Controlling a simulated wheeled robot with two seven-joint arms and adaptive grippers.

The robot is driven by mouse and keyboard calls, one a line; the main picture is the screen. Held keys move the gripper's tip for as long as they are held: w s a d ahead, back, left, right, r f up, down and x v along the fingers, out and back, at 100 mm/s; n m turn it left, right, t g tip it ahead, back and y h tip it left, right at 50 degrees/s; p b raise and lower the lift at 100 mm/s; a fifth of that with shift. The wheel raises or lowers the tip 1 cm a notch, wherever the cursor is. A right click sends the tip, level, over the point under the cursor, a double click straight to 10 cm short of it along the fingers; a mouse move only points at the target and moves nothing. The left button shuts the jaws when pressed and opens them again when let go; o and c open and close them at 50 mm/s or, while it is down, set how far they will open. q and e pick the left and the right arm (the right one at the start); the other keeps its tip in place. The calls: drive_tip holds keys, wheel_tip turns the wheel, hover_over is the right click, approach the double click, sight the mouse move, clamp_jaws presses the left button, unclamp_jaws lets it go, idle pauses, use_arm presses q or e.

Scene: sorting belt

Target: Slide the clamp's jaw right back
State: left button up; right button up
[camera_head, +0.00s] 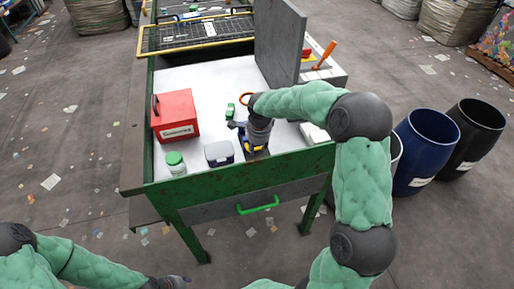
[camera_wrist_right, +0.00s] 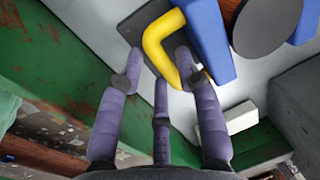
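A blue and yellow thing (camera_head: 256,150), which appears to be the clamp, sits near the table's front edge, largely covered by my right gripper (camera_head: 254,140). In the right wrist view, its bent yellow bar (camera_wrist_right: 160,42) stands beside a blue block (camera_wrist_right: 209,40). The purple fingers of my right gripper (camera_wrist_right: 160,78) are spread apart around the bar's near end. The right finger is very close to the bar; I cannot tell whether they touch. The clamp's jaw cannot be made out clearly. My left gripper (camera_head: 172,282) is low at the bottom edge, away from the table.
A red box (camera_head: 175,115), a green-lidded jar (camera_head: 175,163) and a dark-lidded container (camera_head: 218,153) stand left of the right gripper. A green item (camera_head: 230,111) lies behind it. A tall grey panel (camera_head: 280,42) rises at the back right. Bins (camera_head: 427,150) stand right of the table.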

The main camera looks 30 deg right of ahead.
clamp_jaws()
drive_tip(key=shift+s+a+f+b, duration=0.1)
drive_tip(key=shift+s+a+b, duration=0.15)
drive_tip(key=shift+s, duration=0.5)
drive_tip(key=shift+s+a+b, duration=0.1)
drive_tip(key=shift+s+b, duration=0.2)
drive_tip(key=shift+s, duration=0.4)
unclamp_jaws()
drive_tip(key=shift+s, duration=0.1)
wheel_tip(320, 180, up, 12)
drive_tip(key=s, duration=0.2)
drive_tip(key=shift+a, duration=0.25)
